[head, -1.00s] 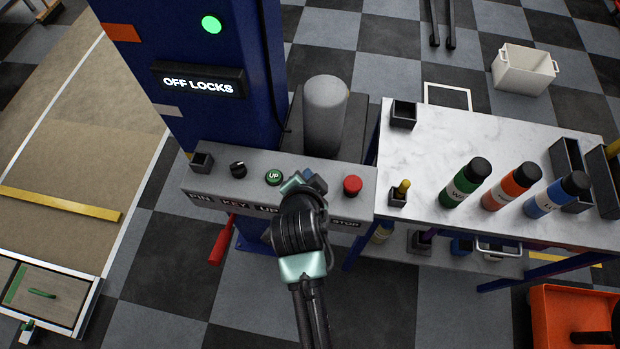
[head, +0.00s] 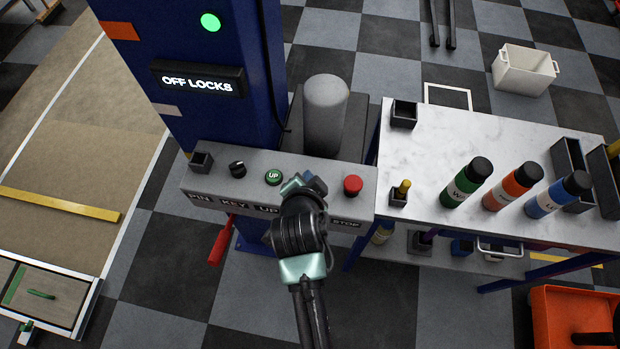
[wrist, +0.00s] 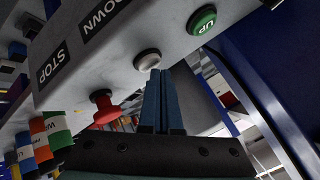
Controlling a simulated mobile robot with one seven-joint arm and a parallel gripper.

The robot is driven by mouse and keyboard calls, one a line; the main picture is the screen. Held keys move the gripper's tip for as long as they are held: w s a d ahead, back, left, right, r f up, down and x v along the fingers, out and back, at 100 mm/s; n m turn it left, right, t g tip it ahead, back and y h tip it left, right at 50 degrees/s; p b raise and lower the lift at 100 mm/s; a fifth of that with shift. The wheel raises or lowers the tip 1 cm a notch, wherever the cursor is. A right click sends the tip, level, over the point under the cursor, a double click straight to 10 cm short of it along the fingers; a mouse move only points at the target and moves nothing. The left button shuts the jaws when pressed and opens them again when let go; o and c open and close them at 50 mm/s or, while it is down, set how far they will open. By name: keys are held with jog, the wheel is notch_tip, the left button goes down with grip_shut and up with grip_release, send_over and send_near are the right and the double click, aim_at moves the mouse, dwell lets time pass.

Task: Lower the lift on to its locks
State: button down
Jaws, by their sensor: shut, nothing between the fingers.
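The lift post (head: 210,125) is blue, with a lit green lamp (head: 210,22) and a display (head: 199,79) reading OFF LOCKS. Its grey control panel (head: 345,205) carries a green UP button (head: 273,177), a black key switch (head: 238,169) and a red STOP button (head: 352,186). In the wrist view, a pale button (wrist: 147,60) sits by the DOWN label, between UP (wrist: 202,20) and STOP (wrist: 105,108). My gripper (wrist: 155,75) is shut and empty, its tips at the pale button, seemingly touching it. In the head view my arm hides this button. A red lever (head: 220,243) hangs below the panel.
A white-topped bench (head: 440,140) stands right of the panel, with green (head: 466,183), orange (head: 513,187) and blue (head: 557,195) bottles. A grey cylinder (head: 325,115) stands behind the panel. An orange bin (head: 570,325) is at lower right. The checkered floor in front is clear.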

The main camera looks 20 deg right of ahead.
jog(key=shift+f, duration=0.45)
dwell(1.1)
jog(key=shift+r+p, duration=0.55)
jog(key=shift+r, duration=0.35)
jog(key=shift+r, duration=0.1)
notch_tip(320, 180, up, 5)
jog(key=p, duration=0.4)
jog(key=shift+p, duration=0.35)
dwell(0.4)
